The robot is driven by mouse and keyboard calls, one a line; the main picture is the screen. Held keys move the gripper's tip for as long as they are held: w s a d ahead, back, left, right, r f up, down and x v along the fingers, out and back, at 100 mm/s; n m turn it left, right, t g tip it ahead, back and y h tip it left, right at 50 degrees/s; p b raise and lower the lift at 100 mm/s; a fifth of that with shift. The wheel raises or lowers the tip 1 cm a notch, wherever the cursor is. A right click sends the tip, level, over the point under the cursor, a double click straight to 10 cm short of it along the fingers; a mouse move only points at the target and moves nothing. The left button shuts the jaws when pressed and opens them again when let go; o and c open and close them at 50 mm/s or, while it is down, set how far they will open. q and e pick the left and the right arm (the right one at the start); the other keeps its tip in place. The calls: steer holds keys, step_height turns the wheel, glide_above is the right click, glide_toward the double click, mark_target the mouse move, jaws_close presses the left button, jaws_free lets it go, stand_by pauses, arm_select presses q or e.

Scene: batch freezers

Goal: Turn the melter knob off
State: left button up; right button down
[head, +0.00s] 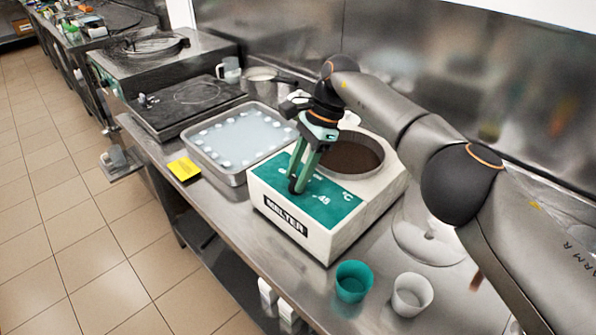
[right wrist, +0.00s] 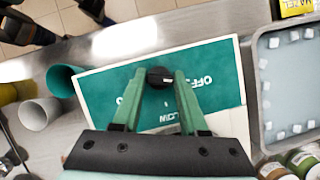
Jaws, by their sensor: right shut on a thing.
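The melter (head: 318,235) is a white box with a green control panel and a "MELTER" label, standing on the steel counter. A round pot of dark brown content sits in its top. In the right wrist view the black knob (right wrist: 159,77) is on the green panel, with "OFF" printed to its right and "LOW" below. My right gripper (head: 297,186) points down at the panel, its green fingers closed around the knob. In the head view the fingertips mostly hide the knob. I cannot tell the knob's exact setting. My left gripper is not in view.
A steel wall runs behind.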

stand_by(0.3)
steer(key=shift+c, duration=2.2)
jaws_free()
steer(key=shift+r, duration=0.1)
